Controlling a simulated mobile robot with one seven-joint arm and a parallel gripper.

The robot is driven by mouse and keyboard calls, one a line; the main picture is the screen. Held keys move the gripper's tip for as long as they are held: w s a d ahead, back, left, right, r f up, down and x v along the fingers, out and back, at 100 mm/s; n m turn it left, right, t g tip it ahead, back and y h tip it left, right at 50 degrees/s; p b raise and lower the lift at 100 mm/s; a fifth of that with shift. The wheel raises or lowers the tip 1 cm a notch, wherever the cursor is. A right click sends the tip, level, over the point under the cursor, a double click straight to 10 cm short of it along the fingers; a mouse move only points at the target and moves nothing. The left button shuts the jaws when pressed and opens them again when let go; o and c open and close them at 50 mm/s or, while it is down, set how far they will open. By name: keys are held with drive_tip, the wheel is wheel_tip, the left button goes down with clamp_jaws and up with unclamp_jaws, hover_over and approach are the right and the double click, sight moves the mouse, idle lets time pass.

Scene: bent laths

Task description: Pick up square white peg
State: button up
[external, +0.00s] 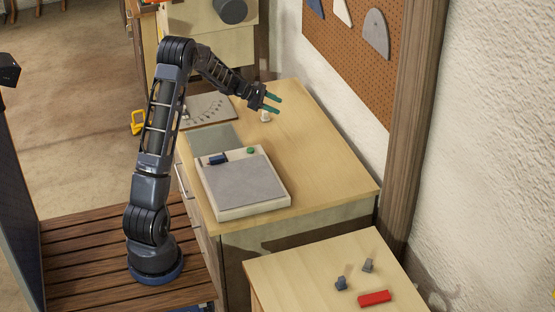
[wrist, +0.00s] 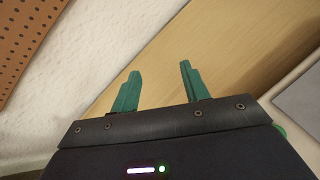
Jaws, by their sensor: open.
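A small white peg (external: 265,115) stands on the wooden workbench (external: 325,160), close below my gripper in the external view. Its exact shape is too small to tell. My gripper (external: 279,103) has teal fingers and reaches over the bench, pointing to the right. In the wrist view my gripper (wrist: 160,68) shows two fingers spread apart with nothing between them. The peg does not show in the wrist view.
A pale box with a grey top (external: 245,182) sits at the bench's front; a grey plate with markings (external: 208,109) lies behind. A pegboard (external: 350,50) hangs on the wall. The lower table (external: 310,275) holds a red block (external: 375,298). The bench's right side is clear.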

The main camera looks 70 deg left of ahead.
sight(266, 118)
drive_tip(key=s+a+f+n+y, duration=0.1)
drive_tip(key=s+a+f+n, duration=0.1)
drive_tip(key=a+f, duration=0.2)
drive_tip(key=s+a+f+n+t+y, duration=0.1)
drive_tip(key=s+a+f+n, duration=0.1)
drive_tip(key=a, duration=0.6)
drive_tip(key=s+a+f+n+t+y, duration=0.1)
drive_tip(key=s+a+f+n, duration=0.1)
drive_tip(key=a+f, duration=0.4)
drive_tip(key=shift+a+f+n+y, duration=0.2)
drive_tip(key=shift+n+y, duration=0.2)
drive_tip(key=shift+n, duration=0.4)
drive_tip(key=shift+w+f, duration=0.1)
drive_tip(key=shift+f, duration=0.05)
drive_tip(key=x, duration=0.5)
drive_tip(key=shift+d+x, duration=0.2)
drive_tip(key=shift+x, duration=1.2)
drive_tip(key=shift+d+x, duration=0.15)
drive_tip(key=shift+x, duration=1.2)
drive_tip(key=shift+c, duration=0.4)
clamp_jaws()
